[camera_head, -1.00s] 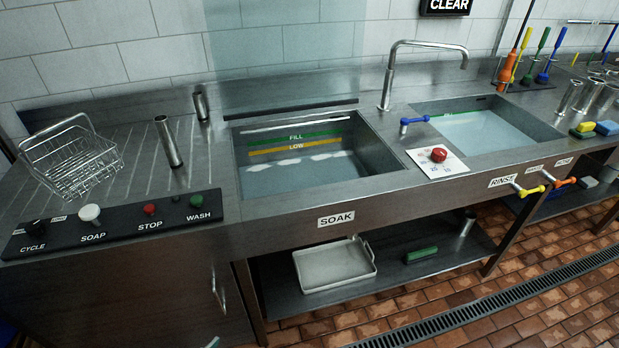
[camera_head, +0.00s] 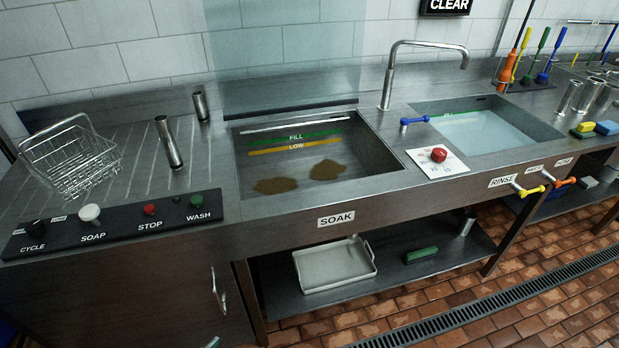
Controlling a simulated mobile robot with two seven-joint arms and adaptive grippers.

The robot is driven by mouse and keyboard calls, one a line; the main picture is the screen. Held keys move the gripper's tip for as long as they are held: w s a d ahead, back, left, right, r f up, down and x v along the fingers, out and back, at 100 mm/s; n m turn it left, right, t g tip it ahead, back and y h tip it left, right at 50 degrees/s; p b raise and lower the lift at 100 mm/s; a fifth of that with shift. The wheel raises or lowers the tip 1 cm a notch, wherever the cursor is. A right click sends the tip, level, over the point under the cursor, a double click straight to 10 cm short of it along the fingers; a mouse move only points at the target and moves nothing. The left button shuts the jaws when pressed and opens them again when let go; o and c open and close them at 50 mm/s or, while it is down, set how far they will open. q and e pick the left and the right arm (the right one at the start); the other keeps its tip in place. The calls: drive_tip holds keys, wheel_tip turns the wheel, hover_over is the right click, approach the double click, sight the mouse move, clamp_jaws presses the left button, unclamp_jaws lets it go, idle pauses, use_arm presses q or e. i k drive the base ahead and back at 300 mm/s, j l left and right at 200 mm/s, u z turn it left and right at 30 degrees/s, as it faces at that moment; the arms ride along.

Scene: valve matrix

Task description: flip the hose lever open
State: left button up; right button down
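No lever in view has a clearly readable hose label. An orange lever (camera_head: 563,182) sticks out from the sink front at the right, below small labels (camera_head: 564,161) too small to read surely. A yellow lever (camera_head: 529,190) is just left of it, beside the RINSE label (camera_head: 502,181). A blue lever (camera_head: 414,120) sits on the deck between the two basins.
The soak basin (camera_head: 375,158) holds two brown patches. The rinse basin (camera_head: 478,132) holds water. A red knob (camera_head: 439,154) sits on a white plate. A wire basket (camera_head: 72,160) stands at left. The tiled floor (camera_head: 545,325) in front is clear, with a drain grate.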

sight(556, 184)
drive_tip(key=z, duration=1.5)
drive_tip(key=i+l+z, duration=0.15)
drive_tip(key=i+l, duration=2.05)
